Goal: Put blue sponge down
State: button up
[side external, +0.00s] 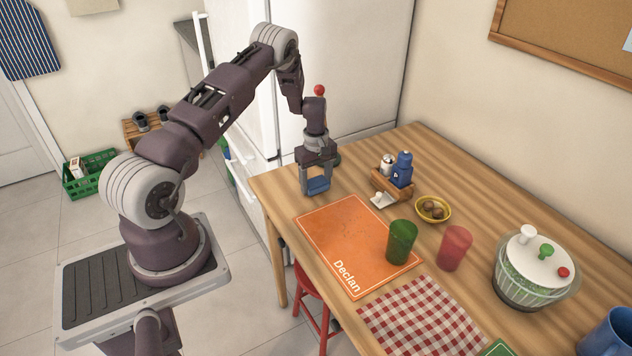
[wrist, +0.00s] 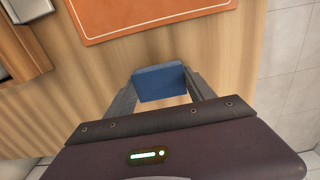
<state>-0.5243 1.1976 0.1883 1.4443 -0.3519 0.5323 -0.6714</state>
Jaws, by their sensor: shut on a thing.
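The blue sponge (side external: 318,185) is a small block held between the fingertips of my gripper (side external: 317,183), over the far left end of the wooden table (side external: 375,172). In the wrist view the sponge (wrist: 160,82) sits between the two grey fingers of my gripper (wrist: 161,84), with the wooden tabletop behind it. My gripper is shut on the sponge and points down. I cannot tell whether the sponge's underside touches the table.
An orange mat marked Declan (side external: 345,237) lies close by, with a green cup (side external: 402,242) on it. A wooden caddy (side external: 391,185) with a blue bottle (side external: 402,168) stands to the right. A yellow bowl (side external: 433,209) and a red cup (side external: 454,248) stand farther right.

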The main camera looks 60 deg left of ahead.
aim_at(316, 181)
jog(key=o, duration=1.4)
jog(key=shift+f, duration=0.1)
jog(key=shift+o, duration=0.2)
notch_tip(316, 181, up, 12)
jog(key=f, duration=0.1)
jog(key=s+d+r+m+t, duration=0.15)
jog(key=d+r+m, duration=0.25)
jog(key=d+r, duration=0.55)
jog(key=s+d+r+m+t, duration=0.1)
jog(key=s+d+r+m, duration=0.2)
jog(key=d+r, duration=0.65)
jog(key=s+d+r+m+t, duration=0.2)
jog(key=s+d+r+m, duration=0.4)
jog(key=s+r, duration=0.4)
jog(key=s+d+f+m+t, duration=0.1)
jog(key=s+d+m, duration=0.3)
jog(key=s, duration=0.8)
jog(key=shift+f+m, duration=0.5)
jog(key=shift+f, duration=0.2)
